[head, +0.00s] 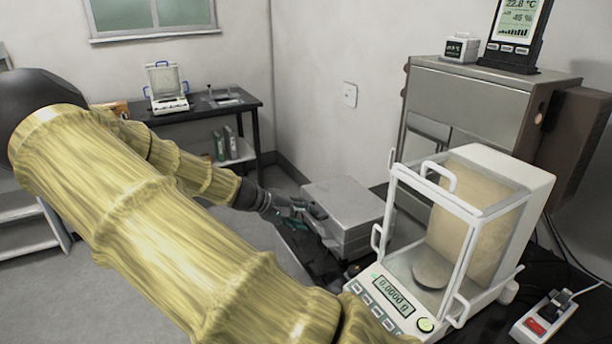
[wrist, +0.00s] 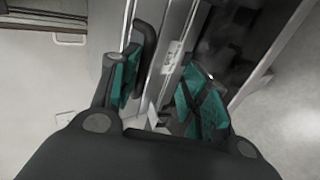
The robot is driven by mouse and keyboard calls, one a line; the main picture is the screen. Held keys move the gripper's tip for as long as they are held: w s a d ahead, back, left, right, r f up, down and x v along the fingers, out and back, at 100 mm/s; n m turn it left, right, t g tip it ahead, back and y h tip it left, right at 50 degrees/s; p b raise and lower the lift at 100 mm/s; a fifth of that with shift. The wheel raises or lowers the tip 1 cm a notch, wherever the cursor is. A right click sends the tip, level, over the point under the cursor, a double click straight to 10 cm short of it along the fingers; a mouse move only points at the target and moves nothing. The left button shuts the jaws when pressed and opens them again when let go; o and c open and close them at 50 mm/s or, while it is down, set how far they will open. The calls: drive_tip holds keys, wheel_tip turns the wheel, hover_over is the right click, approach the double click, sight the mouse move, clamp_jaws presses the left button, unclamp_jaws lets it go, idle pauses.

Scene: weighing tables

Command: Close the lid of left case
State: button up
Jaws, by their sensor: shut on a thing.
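The left case (head: 345,204) is a light grey box on the dark table, left of the white balance. Its broad flat top faces up, and it looks closed or nearly closed from the head view. My gripper (head: 298,213) is at the case's left front edge. In the wrist view my gripper's green-padded fingers (wrist: 165,88) stand apart, with a pale metal edge of the case (wrist: 172,58) between them. It is shut on that edge; I cannot tell whether this is lid, latch or body. My arm hides part of the table in front.
A white balance (head: 391,292) with a glass-doored chamber stands close to the case's right. A grey cabinet (head: 463,99) rises behind. A far table (head: 246,108) holds another small instrument. A power strip (head: 544,314) lies at the right. Floor is free at left.

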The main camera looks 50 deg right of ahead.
drive_tip(key=v, duration=0.6)
drive_tip(key=shift+a+r, duration=0.2)
drive_tip(key=shift+a, duration=0.2)
